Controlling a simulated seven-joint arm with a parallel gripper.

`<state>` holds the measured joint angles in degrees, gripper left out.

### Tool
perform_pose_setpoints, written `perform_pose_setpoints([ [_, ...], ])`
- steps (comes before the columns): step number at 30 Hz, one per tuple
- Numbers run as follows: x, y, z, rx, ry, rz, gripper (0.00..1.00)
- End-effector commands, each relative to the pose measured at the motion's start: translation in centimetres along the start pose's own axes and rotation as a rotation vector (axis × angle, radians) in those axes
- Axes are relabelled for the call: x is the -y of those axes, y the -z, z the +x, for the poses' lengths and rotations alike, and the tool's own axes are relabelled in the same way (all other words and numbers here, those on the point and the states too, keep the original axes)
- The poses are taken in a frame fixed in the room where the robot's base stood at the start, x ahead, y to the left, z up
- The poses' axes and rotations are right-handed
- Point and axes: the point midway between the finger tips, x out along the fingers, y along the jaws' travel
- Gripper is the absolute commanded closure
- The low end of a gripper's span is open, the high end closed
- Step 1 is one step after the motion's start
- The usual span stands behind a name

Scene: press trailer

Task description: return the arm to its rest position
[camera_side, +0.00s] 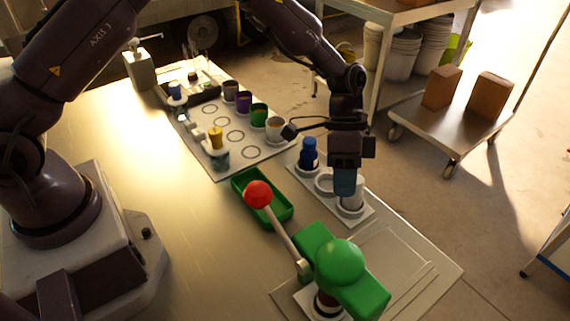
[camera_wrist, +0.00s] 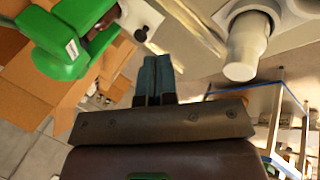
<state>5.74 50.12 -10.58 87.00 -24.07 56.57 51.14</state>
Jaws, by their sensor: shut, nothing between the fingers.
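My gripper (camera_side: 345,186) is shut and empty. In the side view it points down over the small white holder plate (camera_side: 362,217), in front of or beside a white cup-like piece (camera_side: 351,195); I cannot tell whether they touch. In the wrist view my blue-grey fingers (camera_wrist: 155,80) are together, apart from a white cylindrical piece (camera_wrist: 246,48) at the upper right. The rest of my arm reaches over the table from the left.
A green press (camera_side: 342,265) with a red-knobbed lever (camera_side: 258,194) stands near my gripper; it also shows in the wrist view (camera_wrist: 62,40). A blue-capped bottle (camera_side: 309,153), a green tray (camera_side: 245,190) and a plate of several cups (camera_side: 232,165) are close by. The left tabletop (camera_side: 120,140) is clear.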

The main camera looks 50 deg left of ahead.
Motion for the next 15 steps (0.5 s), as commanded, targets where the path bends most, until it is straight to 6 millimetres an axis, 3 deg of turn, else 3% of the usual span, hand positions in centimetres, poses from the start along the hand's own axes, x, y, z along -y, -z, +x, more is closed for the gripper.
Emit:
perform_pose_setpoints([
  [8, -3.0, -5.3, -6.8, 0.03, 0.184, -0.283, 1.0],
  [15, -6.8, -11.5, -13.4, -0.052, 0.381, -0.511, 1.0],
])
